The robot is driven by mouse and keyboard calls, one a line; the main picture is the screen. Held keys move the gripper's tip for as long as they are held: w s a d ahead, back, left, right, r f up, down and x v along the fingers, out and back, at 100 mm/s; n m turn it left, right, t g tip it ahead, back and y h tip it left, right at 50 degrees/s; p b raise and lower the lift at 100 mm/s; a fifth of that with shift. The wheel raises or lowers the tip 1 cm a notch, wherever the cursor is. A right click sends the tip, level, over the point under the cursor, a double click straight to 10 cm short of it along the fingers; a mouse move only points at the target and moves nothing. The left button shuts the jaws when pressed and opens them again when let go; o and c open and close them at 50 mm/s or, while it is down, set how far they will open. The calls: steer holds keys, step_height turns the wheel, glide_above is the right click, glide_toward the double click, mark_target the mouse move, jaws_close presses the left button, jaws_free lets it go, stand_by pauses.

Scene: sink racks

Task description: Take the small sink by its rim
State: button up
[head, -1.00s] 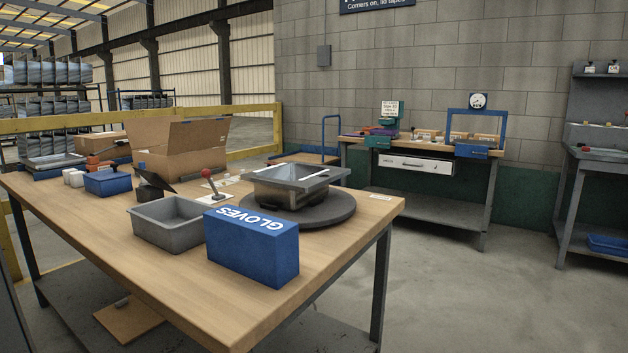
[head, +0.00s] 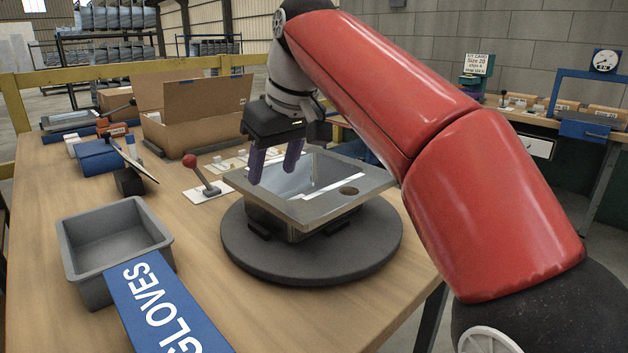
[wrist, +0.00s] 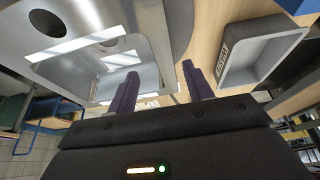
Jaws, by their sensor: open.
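The small sink (head: 302,208) is a steel basin with a flat rim and a round hole in its right-hand ledge. It sits on a dark grey round turntable (head: 300,262) on the wooden table. My gripper (head: 274,170) is open, its two purple fingers pointing down above the sink's far left rim. I cannot tell whether a finger touches the rim.
A grey bin (head: 110,245) and a blue gloves box (head: 165,308) stand left of the turntable. A red-knobbed lever (head: 205,180) stands close to its left side. An open cardboard box (head: 195,110) is behind. Bare table (head: 60,180) lies at far left.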

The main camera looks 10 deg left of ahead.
mark_target(264, 194)
steer(key=shift+w+a+f, duration=0.1)
steer(key=shift+a+f, duration=0.15)
steer(key=shift+f, duration=0.1)
steer(key=b+x, duration=0.1)
steer(key=x, duration=0.2)
steer(key=b+x, duration=0.1)
steer(key=x, duration=0.2)
steer(key=shift+a+f, duration=0.1)
steer(key=shift+f, duration=0.15)
steer(key=shift+r, duration=0.1)
jaws_close()
